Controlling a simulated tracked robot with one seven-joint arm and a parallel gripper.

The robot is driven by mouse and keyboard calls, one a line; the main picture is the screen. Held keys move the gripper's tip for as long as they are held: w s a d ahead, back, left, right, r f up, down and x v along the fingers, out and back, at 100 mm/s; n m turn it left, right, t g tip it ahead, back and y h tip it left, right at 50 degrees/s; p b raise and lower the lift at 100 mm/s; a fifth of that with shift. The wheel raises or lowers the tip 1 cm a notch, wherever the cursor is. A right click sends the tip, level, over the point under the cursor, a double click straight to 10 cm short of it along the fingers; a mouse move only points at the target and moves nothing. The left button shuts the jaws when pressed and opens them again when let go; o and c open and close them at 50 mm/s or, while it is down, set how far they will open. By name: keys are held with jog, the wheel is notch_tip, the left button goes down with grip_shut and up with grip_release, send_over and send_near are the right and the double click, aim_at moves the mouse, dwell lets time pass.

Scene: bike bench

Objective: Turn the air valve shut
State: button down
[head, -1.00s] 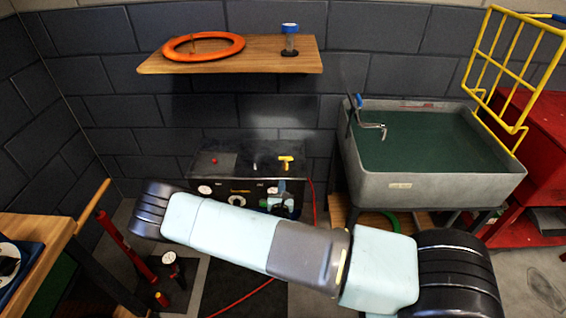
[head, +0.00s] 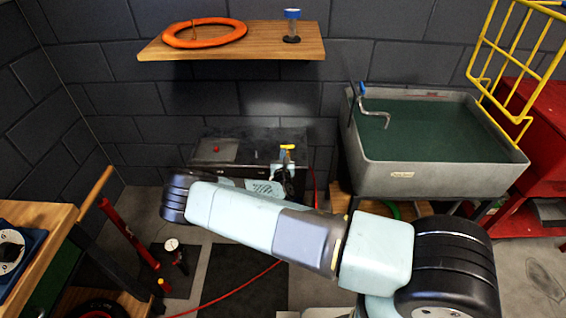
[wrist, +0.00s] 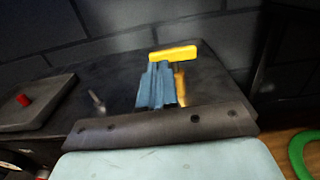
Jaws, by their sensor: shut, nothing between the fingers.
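The air valve has a yellow T-shaped handle (head: 287,147) at the right of the black cabinet top (head: 255,140). In the wrist view the yellow handle (wrist: 175,53) shows its crossbar roughly level across the picture, with a yellow stem below it at the right. My gripper (wrist: 157,75) is shut and empty, its blue fingers pointing at the handle. The fingertips overlap the crossbar's lower left part in the picture; I cannot tell whether they touch. In the head view my arm covers most of the cabinet front, and the fingers are hard to make out.
A red knob (wrist: 23,99) sits on a grey plate left of the handle, with a small metal lever (wrist: 96,101) between. A grey sink (head: 420,172) stands to the right. A wooden shelf (head: 235,47) hangs above. A red hose (head: 240,291) crosses the floor.

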jog(key=shift+w, duration=0.9)
